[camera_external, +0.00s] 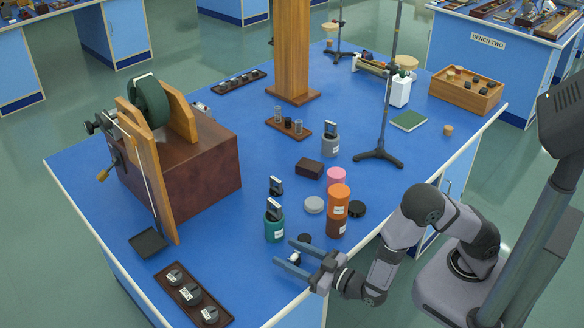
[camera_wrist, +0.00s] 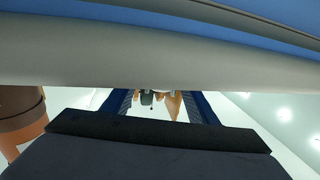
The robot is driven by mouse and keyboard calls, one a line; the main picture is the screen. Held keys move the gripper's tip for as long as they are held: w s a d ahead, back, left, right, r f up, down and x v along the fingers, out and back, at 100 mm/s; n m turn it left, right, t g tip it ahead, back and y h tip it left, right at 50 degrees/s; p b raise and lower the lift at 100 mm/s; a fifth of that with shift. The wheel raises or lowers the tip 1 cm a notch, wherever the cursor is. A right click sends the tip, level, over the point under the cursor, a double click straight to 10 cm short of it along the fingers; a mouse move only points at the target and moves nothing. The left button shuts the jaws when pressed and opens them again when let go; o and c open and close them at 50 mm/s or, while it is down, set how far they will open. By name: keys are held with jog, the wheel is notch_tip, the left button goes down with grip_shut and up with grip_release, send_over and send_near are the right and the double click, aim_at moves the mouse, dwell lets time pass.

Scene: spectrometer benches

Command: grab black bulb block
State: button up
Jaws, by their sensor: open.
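My gripper (camera_external: 284,253) is open and low over the front edge of the blue bench, with its two blue fingers pointing inward to the left. A small dark thing with a whitish top (camera_external: 294,258) shows between the fingers. It may be the black bulb block, but it is too small to be sure. I cannot tell whether the fingers touch it. In the wrist view my open fingers (camera_wrist: 160,104) stand on either side of small, distant grey and orange shapes. A pale band there hides much of the bench top, and no bulb block can be made out.
An orange jar (camera_external: 338,200) stands on a brown jar (camera_external: 336,228) right of my gripper. A teal jar (camera_external: 274,229) holding a dark piece stands just beyond it. A black disc (camera_external: 304,239) lies close by. A brown tray (camera_external: 193,295) with several round pieces lies left.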

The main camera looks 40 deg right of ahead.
jog(key=c, duration=1.1)
jog(key=shift+r, duration=0.1)
jog(key=shift+r+p, duration=0.4)
jog(key=shift+r, duration=4.5)
